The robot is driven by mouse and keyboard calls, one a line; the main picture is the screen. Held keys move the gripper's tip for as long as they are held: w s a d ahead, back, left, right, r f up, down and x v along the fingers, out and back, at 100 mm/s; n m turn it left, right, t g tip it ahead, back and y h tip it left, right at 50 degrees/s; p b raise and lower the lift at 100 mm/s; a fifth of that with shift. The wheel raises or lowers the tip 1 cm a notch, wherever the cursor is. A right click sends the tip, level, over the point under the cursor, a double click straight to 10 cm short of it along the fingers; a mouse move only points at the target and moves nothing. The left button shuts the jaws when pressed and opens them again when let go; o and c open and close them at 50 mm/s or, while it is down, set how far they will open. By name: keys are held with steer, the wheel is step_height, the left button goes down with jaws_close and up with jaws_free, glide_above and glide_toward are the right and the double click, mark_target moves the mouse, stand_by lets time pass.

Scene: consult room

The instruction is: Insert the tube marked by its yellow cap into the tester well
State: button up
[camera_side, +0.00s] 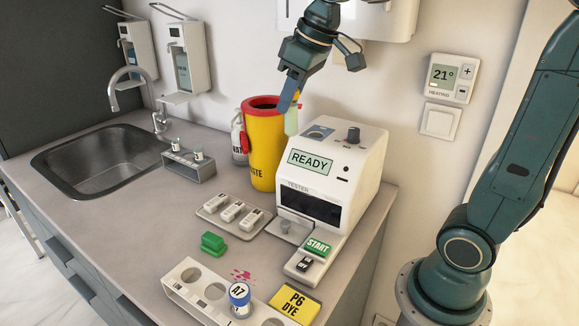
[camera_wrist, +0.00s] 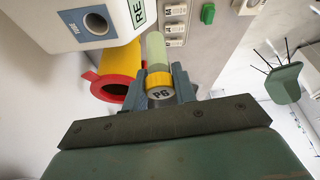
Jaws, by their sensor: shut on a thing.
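My gripper (camera_side: 288,99) is shut on the tube (camera_side: 291,122), which hangs in the air at the left of the tester's top. In the wrist view the jaws (camera_wrist: 160,88) close around the tube's yellow cap (camera_wrist: 161,79), marked P6. The tube's pale green body (camera_wrist: 156,50) points away from the wrist. The white tester (camera_side: 342,160) reads READY. Its well (camera_side: 318,132) is a dark round hole in a blue panel on top, and looks empty in the wrist view (camera_wrist: 96,23). The tube is beside the well, apart from it.
A yellow waste bin with a red rim (camera_side: 262,150) stands close behind the tube. A knob (camera_side: 353,135) rises from the tester's top.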

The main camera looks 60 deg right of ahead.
steer(key=s+d+m+h, duration=0.1)
steer(key=d+m, duration=0.3)
steer(key=d, duration=0.5)
steer(key=shift+r, duration=0.25)
steer(key=shift+a+f, duration=0.1)
steer(key=shift+f, duration=0.15)
steer(key=shift+f, duration=1)
steer(key=shift+f, duration=2.6)
steer(key=o, duration=1)
